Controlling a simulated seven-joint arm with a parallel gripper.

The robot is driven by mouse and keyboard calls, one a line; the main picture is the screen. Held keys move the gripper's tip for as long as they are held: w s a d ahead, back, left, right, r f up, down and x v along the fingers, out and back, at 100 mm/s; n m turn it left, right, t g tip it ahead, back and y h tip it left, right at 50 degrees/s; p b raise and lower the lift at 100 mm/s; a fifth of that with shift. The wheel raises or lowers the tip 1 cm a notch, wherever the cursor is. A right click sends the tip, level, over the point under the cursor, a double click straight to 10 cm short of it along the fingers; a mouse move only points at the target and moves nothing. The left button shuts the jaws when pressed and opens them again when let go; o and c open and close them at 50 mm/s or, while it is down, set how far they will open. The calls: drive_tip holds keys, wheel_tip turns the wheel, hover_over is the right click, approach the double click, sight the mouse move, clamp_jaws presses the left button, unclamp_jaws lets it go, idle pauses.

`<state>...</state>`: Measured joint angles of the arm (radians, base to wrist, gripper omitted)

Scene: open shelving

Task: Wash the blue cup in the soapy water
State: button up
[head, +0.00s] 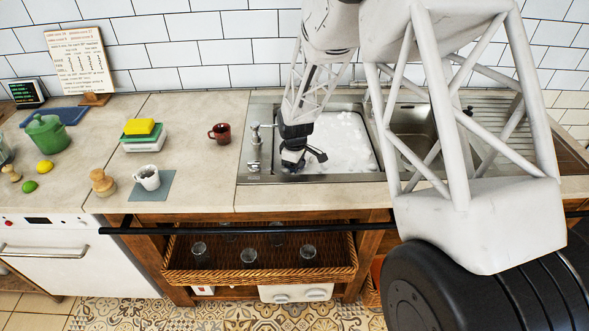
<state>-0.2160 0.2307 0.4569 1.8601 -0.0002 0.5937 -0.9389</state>
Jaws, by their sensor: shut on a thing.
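My gripper (303,160) points down at the left side of the sink basin of white, soapy water (345,140). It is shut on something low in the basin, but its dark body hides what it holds. I cannot make out a blue cup anywhere in this view. A white cup (149,178) with a dark inside stands on a blue-grey mat (165,193) on the counter. A dark red mug (221,132) stands on the counter left of the sink.
A faucet (255,133) stands at the sink's left edge. An empty basin (413,122) and a ribbed drainer lie right. A yellow sponge (139,126) on a stacked block, a wooden-topped brush (103,182) and a green pot (48,136) stand left. Glasses fill a wicker drawer (262,275) below.

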drive_tip(key=shift+w+d, duration=0.3)
drive_tip(key=shift+w, duration=0.35)
idle(0.5)
drive_tip(key=shift+w+d, duration=0.15)
drive_tip(key=shift+w, duration=0.1)
drive_tip(key=shift+r, duration=0.1)
idle(0.6)
wheel_tip(320, 180, up, 13)
drive_tip(key=shift+r, duration=0.15)
idle(1.6)
idle(1.4)
